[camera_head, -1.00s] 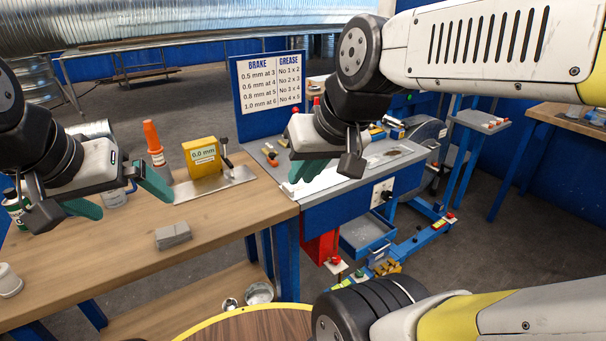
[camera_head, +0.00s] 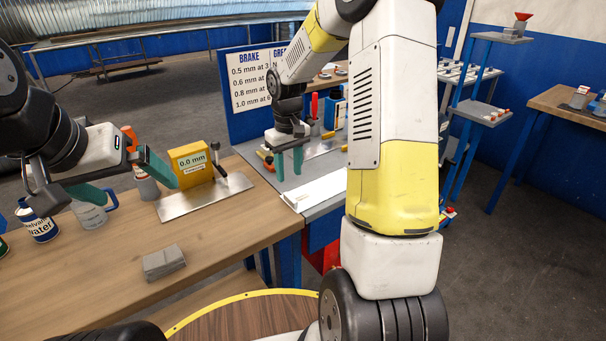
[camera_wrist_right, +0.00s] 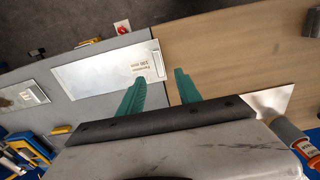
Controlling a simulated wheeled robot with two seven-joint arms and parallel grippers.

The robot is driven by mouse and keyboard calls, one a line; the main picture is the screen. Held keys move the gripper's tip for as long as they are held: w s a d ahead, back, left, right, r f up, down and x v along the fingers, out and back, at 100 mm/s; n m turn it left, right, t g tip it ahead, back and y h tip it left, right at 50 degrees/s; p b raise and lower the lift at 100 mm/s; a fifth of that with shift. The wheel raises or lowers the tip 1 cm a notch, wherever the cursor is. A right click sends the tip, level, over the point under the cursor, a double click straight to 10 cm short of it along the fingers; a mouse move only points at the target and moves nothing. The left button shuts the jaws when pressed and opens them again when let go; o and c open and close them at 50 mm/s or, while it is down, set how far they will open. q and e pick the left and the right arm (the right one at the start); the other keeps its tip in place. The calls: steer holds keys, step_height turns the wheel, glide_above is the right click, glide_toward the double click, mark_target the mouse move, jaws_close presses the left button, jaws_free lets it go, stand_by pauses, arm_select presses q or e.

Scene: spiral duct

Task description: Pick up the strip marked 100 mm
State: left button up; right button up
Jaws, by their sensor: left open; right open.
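The strip marked 100 mm (camera_wrist_right: 95,72) is a pale flat metal piece lying on the grey bench top in the right wrist view; its printed mark is at the end nearest my gripper. The strip also shows in the head view (camera_head: 322,189). My right gripper (camera_wrist_right: 160,76) is open and empty. Its fingertips point at the marked end of the strip, and I cannot tell their height above it. In the head view my right gripper (camera_head: 288,164) is over the grey bench. My left gripper (camera_head: 136,180) is open and empty over the wooden bench.
A yellow gauge (camera_head: 190,165) stands on a metal plate (camera_head: 205,197) on the wooden bench. A grey block (camera_head: 163,262), a water can (camera_head: 40,227) and an orange-topped bottle (camera_head: 145,180) are nearby. Another flat plate (camera_wrist_right: 22,97) lies farther along the grey bench.

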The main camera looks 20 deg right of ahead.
mark_target(290, 196)
steer(key=shift+w+f, duration=0.25)
steer(key=shift+f, duration=0.25)
steer(key=shift+w+f, duration=0.25)
steer(key=shift+f, duration=0.25)
step_height(290, 196, down, 7)
steer(key=shift+s+f, duration=0.15)
jaws_close()
